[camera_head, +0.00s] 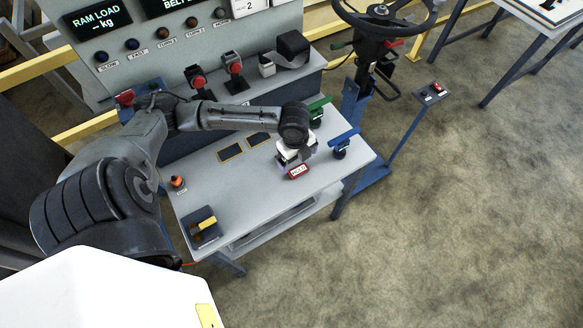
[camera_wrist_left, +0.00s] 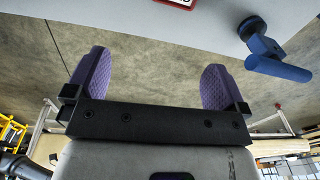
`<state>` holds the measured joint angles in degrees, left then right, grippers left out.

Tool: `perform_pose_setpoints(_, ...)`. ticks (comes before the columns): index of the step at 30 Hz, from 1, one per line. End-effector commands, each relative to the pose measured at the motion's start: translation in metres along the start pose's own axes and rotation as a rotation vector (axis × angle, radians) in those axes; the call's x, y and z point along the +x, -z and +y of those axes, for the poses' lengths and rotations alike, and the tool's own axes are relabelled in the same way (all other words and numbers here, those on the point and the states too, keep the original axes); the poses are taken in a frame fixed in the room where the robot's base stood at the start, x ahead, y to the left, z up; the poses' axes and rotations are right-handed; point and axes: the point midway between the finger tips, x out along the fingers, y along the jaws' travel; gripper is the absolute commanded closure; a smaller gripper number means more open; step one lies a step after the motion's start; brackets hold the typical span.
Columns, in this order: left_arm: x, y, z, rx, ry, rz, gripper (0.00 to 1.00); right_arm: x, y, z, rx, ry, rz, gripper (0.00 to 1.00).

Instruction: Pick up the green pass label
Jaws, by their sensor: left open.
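I cannot make out a green pass label in either view; it may be hidden behind my arm or gripper. A red-and-white label (camera_head: 298,171) lies on the grey table (camera_head: 235,190), just in front of my left gripper. Part of it shows at the top edge of the left wrist view (camera_wrist_left: 180,2). My left gripper (camera_head: 297,156) is over the right part of the table, its purple fingers apart and empty in the wrist view (camera_wrist_left: 152,78). A green-handled piece (camera_head: 319,104) stands just behind it, partly covered by my arm. My right gripper is not seen.
A blue-handled piece (camera_head: 342,139) stands right of the gripper, also in the wrist view (camera_wrist_left: 278,67). Two dark yellow-edged plates (camera_head: 230,153), an orange button (camera_head: 177,181) and a dark tray (camera_head: 191,235) sit to the left. A control panel (camera_head: 160,60) closes the back.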

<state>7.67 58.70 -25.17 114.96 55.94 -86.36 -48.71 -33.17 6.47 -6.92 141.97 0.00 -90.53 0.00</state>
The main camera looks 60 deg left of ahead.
Motion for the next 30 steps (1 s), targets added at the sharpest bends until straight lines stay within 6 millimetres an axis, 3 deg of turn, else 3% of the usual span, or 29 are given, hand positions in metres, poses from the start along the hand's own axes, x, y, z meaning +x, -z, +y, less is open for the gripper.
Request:
perform_pose_setpoints(1, 0.013, -0.021, -0.010, 0.019, -0.004, -0.023, 0.00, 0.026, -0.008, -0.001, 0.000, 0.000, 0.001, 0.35)
perform_pose_setpoints(6, 0.007, -0.064, -0.027, 0.064, -0.030, -0.043, 0.00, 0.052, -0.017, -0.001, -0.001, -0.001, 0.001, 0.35)
perform_pose_setpoints(9, 0.002, -0.080, -0.032, 0.077, -0.037, -0.048, 0.00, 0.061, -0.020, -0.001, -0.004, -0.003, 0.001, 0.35)
perform_pose_setpoints(14, 0.004, -0.092, -0.035, 0.084, -0.044, -0.047, 0.00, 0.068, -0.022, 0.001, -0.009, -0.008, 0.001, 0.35)
perform_pose_setpoints(24, 0.058, -0.096, -0.033, 0.085, -0.046, -0.046, 0.00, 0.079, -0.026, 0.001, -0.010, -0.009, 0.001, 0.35)
perform_pose_setpoints(30, 0.077, -0.097, -0.032, 0.085, -0.044, -0.046, 0.00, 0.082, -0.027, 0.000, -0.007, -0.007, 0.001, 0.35)
